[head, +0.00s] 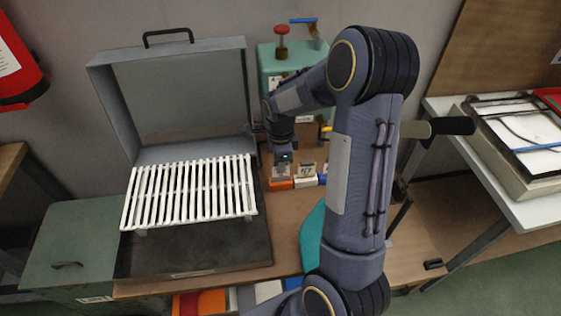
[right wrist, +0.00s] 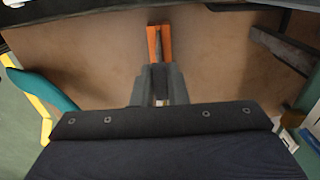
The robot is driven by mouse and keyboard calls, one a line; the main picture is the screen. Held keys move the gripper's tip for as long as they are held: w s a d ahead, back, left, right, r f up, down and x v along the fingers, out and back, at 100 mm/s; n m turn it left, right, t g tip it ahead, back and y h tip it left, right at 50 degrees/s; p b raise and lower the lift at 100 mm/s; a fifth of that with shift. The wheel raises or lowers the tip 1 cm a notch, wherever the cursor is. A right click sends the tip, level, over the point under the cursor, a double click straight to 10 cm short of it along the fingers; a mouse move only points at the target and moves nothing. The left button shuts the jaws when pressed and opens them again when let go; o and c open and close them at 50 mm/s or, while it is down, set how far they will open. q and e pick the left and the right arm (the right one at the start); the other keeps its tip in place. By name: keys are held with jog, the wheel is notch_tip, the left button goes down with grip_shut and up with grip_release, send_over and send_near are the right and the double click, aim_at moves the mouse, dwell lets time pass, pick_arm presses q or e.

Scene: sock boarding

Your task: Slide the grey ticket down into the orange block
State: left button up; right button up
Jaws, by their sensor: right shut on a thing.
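The orange block (head: 280,184) stands on the brown bench, to the right of the grey case. The grey ticket (head: 281,172) shows upright just above the block's front, under my right gripper (head: 283,152). My right gripper is shut on the ticket. In the right wrist view, the gripper's fingertips (right wrist: 158,72) meet the near end of the orange block (right wrist: 166,42). The fingers hide most of the ticket, and I cannot tell how deep it sits in the block. My left gripper is not in view.
A white block with a card marked 67 (head: 307,170) stands close to the right of the orange block. The open grey case (head: 190,262) with a white slatted rack (head: 190,190) is on the left. A green machine (head: 279,62) stands behind.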

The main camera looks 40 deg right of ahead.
jog(key=shift+f+b, duration=0.55)
jog(key=shift+f, duration=0.25)
jog(key=o, duration=0.8)
jog(key=shift+r, duration=0.1)
notch_tip(320, 180, up, 8)
jog(key=p, duration=0.6)
